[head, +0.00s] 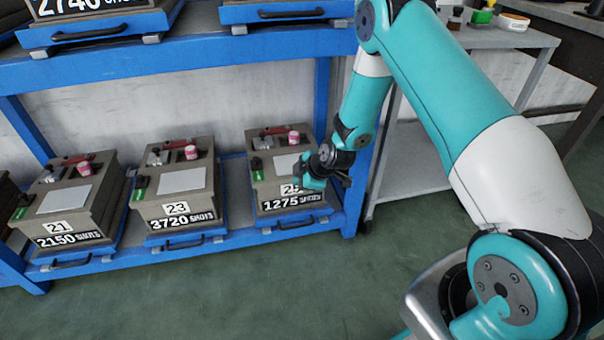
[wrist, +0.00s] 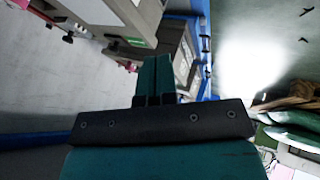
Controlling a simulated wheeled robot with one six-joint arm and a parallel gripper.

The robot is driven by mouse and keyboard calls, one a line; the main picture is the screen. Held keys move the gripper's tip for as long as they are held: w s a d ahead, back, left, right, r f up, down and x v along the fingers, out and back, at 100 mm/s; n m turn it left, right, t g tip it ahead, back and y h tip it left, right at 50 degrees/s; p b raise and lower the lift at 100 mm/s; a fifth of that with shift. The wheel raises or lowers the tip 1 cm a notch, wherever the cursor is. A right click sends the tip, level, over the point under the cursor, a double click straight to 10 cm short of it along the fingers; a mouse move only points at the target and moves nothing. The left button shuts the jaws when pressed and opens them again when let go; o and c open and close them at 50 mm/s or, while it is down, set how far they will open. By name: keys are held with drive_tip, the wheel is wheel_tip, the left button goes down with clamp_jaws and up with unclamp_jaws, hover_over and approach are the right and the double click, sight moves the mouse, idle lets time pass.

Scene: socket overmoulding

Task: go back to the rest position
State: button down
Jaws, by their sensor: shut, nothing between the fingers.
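My gripper (head: 312,182) is at the right end of the lower rack shelf, in front of the mould box marked 1275 shots (head: 290,203). It covers part of that box's front and top right side. I cannot tell whether it touches the box. In the wrist view the two teal fingers (wrist: 152,76) lie side by side, closed, with nothing between them. My arm reaches down to the rack from the right side of the head view.
The blue rack (head: 322,95) holds the 3720 box (head: 180,210) and the 2150 box (head: 70,220). More boxes sit on the upper shelf. A grey table (head: 490,36) stands to the right. The green floor (head: 230,290) in front is clear.

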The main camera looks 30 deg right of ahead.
drive_tip(key=s+a+r+m+g+y, duration=0.1)
drive_tip(key=s+a+r, duration=0.25)
drive_tip(key=r, duration=0.35)
drive_tip(key=s+a+r+m+g, duration=0.1)
drive_tip(key=s+a+r, duration=0.25)
drive_tip(key=r, duration=0.35)
drive_tip(key=s+a+r+m+g+y, duration=0.1)
drive_tip(key=s+a+r, duration=0.25)
drive_tip(key=r, duration=0.35)
drive_tip(key=s+a+r+m+g, duration=0.1)
drive_tip(key=s+r, duration=0.3)
drive_tip(key=s, duration=0.3)
drive_tip(key=s+a+r+m+g+h, duration=0.1)
drive_tip(key=s+r+m, duration=0.15)
drive_tip(key=s, duration=0.55)
drive_tip(key=s+r+m+g, duration=0.1)
drive_tip(key=s+r+g, duration=0.1)
drive_tip(key=s+r, duration=0.4)
wheel_tip(320, 180, up, 34)
drive_tip(key=s+p, duration=0.1)
drive_tip(key=p, duration=3.4)
drive_tip(key=shift+a, duration=0.15)
drive_tip(key=shift+s, duration=0.1)
